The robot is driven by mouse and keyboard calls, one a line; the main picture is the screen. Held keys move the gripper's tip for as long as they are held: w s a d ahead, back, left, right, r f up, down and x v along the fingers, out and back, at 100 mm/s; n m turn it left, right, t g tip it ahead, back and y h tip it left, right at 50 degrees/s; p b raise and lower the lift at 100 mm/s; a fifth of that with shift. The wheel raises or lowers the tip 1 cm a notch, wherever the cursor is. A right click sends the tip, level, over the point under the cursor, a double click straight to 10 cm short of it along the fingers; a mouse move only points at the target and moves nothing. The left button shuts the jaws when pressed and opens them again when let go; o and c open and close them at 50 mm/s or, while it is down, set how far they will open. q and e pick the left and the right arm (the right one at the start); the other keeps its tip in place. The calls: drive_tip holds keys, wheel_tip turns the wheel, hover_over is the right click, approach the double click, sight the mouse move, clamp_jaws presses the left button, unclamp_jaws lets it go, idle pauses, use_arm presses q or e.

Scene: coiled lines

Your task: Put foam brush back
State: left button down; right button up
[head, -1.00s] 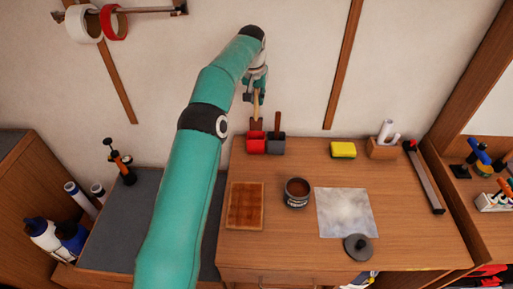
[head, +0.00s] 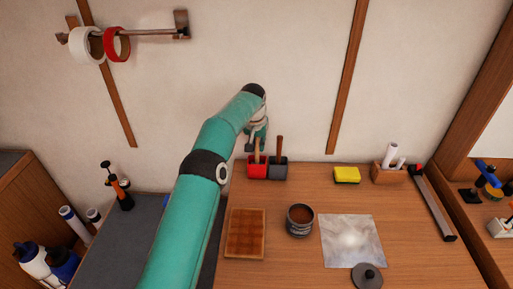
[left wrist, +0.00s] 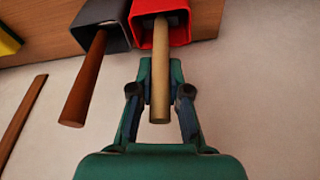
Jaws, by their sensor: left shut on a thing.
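The foam brush, with a pale wooden handle (head: 257,153), stands with its lower end inside the red cup (head: 257,171). My left gripper (head: 257,143) is shut on the handle just above the cup. In the left wrist view the pale handle (left wrist: 160,95) runs between the gripper's fingers (left wrist: 160,80) into the red cup (left wrist: 183,32). The foam end is hidden in the cup. A brush with a darker reddish-brown handle (head: 279,148) stands in the dark grey cup (head: 278,172) beside it. My right gripper is not in view.
The wall stands close behind the cups.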

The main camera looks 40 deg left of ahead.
sight(257, 150)
use_arm(q)
drive_tip(key=shift+s, duration=0.1)
drive_tip(key=shift+f, duration=0.1)
drive_tip(key=c, duration=1.2)
unclamp_jaws()
drive_tip(key=shift+o, duration=0.2)
drive_tip(key=shift+f, duration=0.1)
drive_tip(key=shift+b, duration=0.5)
drive_tip(key=v, duration=0.6)
drive_tip(key=shift+d+b, duration=0.1)
drive_tip(key=shift+b, duration=0.2)
drive_tip(key=a+p+v, duration=0.1)
drive_tip(key=p+v, duration=0.1)
drive_tip(key=v, duration=0.9)
drive_tip(key=shift+d+p, duration=0.4)
drive_tip(key=shift+d, duration=0.1)
